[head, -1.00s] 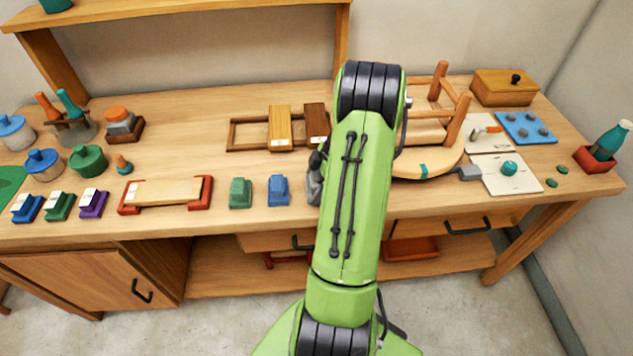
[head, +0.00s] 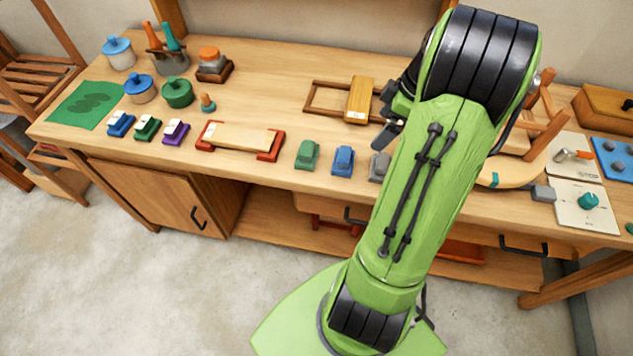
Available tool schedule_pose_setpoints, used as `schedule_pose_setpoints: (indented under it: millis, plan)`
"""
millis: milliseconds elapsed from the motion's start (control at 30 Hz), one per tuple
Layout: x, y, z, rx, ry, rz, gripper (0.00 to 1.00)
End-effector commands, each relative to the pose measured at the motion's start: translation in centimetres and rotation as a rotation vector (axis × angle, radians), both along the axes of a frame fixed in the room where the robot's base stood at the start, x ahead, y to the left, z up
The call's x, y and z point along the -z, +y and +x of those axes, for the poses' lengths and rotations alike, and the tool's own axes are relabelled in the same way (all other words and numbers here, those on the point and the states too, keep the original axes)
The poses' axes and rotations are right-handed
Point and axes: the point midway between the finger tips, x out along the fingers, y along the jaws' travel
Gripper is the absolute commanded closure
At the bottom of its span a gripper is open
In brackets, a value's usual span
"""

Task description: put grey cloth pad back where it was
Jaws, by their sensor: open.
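A small grey pad-like block (head: 380,166) sits near the front edge of the bench, at the right end of a row with a green block (head: 307,154) and a blue block (head: 343,160). My arm partly covers its right side. Another small grey piece (head: 543,192) lies at the rim of the round wooden seat (head: 512,172); I cannot tell whether it is cloth. My gripper (head: 384,118) is open, behind and above the grey block, partly hidden by my arm. I see nothing between its fingers.
A wooden frame with a yellow block (head: 360,98) stands just left of my gripper. A red-ended wooden rack (head: 240,138) and several coloured blocks line the front left. The seat's upturned legs (head: 545,125) rise right of my arm.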

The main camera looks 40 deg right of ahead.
Motion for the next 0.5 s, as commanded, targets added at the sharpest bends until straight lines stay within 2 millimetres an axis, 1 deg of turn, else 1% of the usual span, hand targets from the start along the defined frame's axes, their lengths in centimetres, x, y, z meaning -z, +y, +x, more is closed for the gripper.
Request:
schedule_pose_setpoints:
  millis: [33,67,100,133,167,200,233,267,300,367,400,500]
  plan:
    - [-2.6,3.8,1.6,0.024,0.008,-0.028,0.0]
    - [-3.7,5.9,2.0,0.057,0.016,-0.038,0.0]
    - [-5.1,8.8,2.4,0.102,0.022,-0.053,0.0]
    - [-6.1,10.9,2.3,0.137,0.022,-0.063,0.0]
    - [-7.0,13.1,2.1,0.172,0.019,-0.072,0.0]
    - [-8.1,15.9,1.5,0.221,0.009,-0.08,0.0]
    - [-8.7,17.9,0.9,0.26,-0.003,-0.083,0.0]
    - [-9.3,19.8,0.0,0.298,-0.016,-0.085,0.0]
    - [-9.9,22.0,-1.3,0.349,-0.038,-0.079,0.0]
    - [-10.2,24.7,-3.6,0.423,-0.073,-0.062,0.0]
    - [-10.3,25.9,-5.0,0.471,-0.095,-0.044,0.0]
    - [-9.9,27.5,-7.9,0.56,-0.138,0.004,0.0]
